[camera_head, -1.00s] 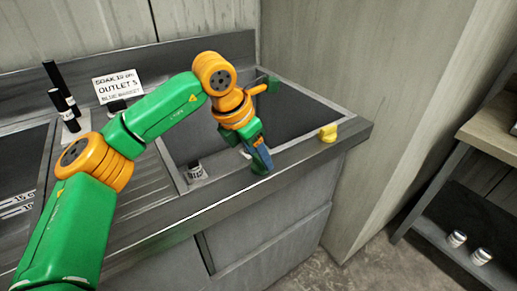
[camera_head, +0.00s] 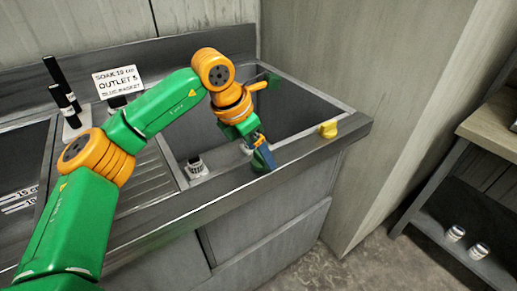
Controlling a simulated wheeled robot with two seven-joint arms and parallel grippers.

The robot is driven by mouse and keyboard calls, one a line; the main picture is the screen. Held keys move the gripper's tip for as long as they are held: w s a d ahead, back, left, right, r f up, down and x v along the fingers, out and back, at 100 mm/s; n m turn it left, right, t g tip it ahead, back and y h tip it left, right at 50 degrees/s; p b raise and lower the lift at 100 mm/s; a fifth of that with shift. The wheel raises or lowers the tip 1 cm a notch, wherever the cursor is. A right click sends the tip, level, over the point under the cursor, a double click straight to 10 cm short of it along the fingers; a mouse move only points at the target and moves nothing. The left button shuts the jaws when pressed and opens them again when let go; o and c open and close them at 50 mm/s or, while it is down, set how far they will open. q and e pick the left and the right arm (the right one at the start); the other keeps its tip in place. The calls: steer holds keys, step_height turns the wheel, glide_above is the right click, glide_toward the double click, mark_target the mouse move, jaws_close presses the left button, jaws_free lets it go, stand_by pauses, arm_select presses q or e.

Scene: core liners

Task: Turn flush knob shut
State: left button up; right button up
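A yellow knob (camera_head: 328,130) sits on the front rim of the sink counter, near its right end. My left gripper (camera_head: 263,156) points down over the front rim of the right-hand basin, to the left of the yellow knob and apart from it. The fingers show edge-on, so I cannot tell whether they are open or shut. A small pale thing beside the fingers is mostly hidden by the gripper. My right gripper is not in view.
The sink counter (camera_head: 220,201) has a basin at each end and a ridged drainboard between. A white-and-black canister (camera_head: 195,167) stands in the right basin. Black cylinders (camera_head: 62,98) and a sign (camera_head: 118,82) stand behind. A shelf (camera_head: 490,130) with two small jars is at right.

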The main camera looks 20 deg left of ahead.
arm_select(q)
steer(key=v, duration=0.7)
stand_by(0.4)
